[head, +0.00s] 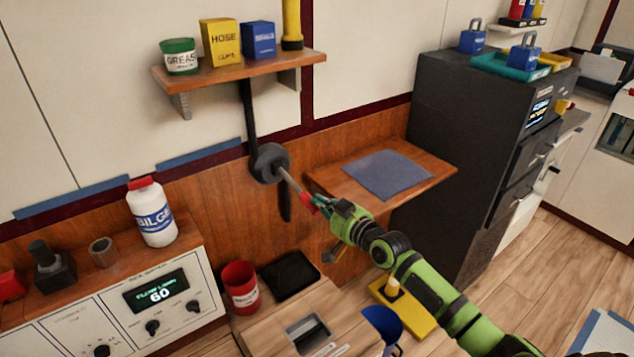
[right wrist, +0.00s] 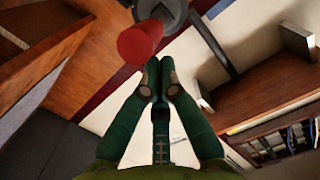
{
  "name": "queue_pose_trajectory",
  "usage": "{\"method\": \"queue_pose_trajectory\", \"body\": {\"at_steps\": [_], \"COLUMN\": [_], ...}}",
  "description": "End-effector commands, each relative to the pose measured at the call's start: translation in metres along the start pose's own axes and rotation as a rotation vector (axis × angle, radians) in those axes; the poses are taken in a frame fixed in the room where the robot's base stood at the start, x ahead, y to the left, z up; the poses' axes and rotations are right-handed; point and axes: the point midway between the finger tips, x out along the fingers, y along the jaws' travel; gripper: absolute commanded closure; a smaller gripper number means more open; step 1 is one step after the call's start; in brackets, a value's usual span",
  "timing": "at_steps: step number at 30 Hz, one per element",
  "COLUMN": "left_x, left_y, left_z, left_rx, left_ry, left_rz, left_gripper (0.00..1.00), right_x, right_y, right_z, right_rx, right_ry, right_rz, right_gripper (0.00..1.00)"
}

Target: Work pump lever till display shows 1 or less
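The pump lever is a grey rod with a red handle (head: 307,203), reaching out from a round dark hub (head: 269,163) on the wood-panelled wall. The red handle also shows large in the right wrist view (right wrist: 143,42), just past the fingertips and a little left of them. My right gripper (head: 325,204) is right by the handle's end in the head view. Its two green fingers (right wrist: 160,72) are close together, with nothing seen between them. Whether they touch the handle is unclear. My left gripper is not seen.
A wall shelf (head: 240,70) with cans and boxes hangs above the lever. A wooden ledge with a blue mat (head: 388,174) is right of it, beside a dark cabinet (head: 470,150). A white bottle (head: 151,213) and red can (head: 241,287) stand left.

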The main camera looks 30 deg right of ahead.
Motion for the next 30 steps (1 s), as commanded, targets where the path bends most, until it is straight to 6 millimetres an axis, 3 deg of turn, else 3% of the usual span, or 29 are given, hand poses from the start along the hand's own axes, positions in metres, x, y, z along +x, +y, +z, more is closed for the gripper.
{"method": "queue_pose_trajectory", "body": {"at_steps": [3,22,26,30], "left_x": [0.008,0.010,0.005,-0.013], "left_y": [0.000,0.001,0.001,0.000], "left_z": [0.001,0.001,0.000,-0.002], "left_rx": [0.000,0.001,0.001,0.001], "left_ry": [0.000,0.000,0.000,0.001], "left_rz": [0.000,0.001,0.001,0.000], "left_gripper": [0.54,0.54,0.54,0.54], "right_x": [0.001,0.001,0.001,0.002], "right_y": [0.001,0.001,0.000,-0.004], "right_z": [0.012,0.018,0.012,-0.010], "right_rx": [0.000,0.002,0.003,0.002], "right_ry": [-0.013,-0.021,-0.021,-0.015], "right_rz": [-0.001,-0.001,-0.001,-0.001], "right_gripper": [1.00,1.00,1.00,1.00]}}
